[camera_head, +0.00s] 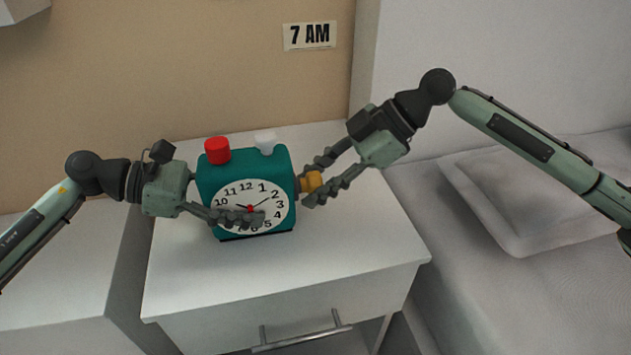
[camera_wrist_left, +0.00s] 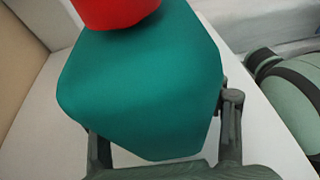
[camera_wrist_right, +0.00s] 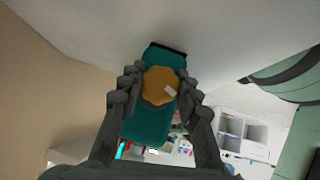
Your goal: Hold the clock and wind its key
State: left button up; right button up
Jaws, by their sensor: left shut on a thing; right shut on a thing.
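The teal clock (camera_head: 281,168) stands upright on the white nightstand, its white face (camera_head: 240,195) toward me. A red button (camera_head: 217,150) and a white button (camera_head: 265,139) are on its top. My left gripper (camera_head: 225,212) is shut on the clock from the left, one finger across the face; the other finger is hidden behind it. The left wrist view shows the clock's teal body (camera_wrist_left: 140,85) between the fingers. The orange key (camera_head: 311,181) is on the clock's right side. My right gripper (camera_head: 318,180) is shut on the key, which also shows in the right wrist view (camera_wrist_right: 160,86).
The nightstand top (camera_head: 350,250) is bare in front and to the right of the clock. Its drawer has a metal handle (camera_head: 302,338). A bed with a pillow (camera_head: 530,200) is at right. A "7 AM" sign (camera_head: 309,35) is on the wall.

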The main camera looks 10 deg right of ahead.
aim_at(316, 174)
jog(key=m+g, duration=0.1)
jog(key=g, duration=0.2)
jog(key=m+g, duration=0.2)
jog(key=shift+a+g+y, duration=0.15)
jog(key=shift+g+y, duration=0.15)
jog(key=shift+g, duration=0.1)
jog(key=m+g, duration=0.1)
jog(key=g, duration=0.1)
jog(key=shift+m+g+y, duration=0.3)
jog(key=shift+m, duration=0.1)
jog(key=shift+m+g+y, duration=0.3)
jog(key=shift+m+g, duration=0.5)
jog(key=shift+g, duration=0.4)
jog(key=o, duration=1.2)
jog(key=shift+c, duration=0.2)
notch_tip(316, 174, up, 10)
jog(key=shift+r, duration=0.25)
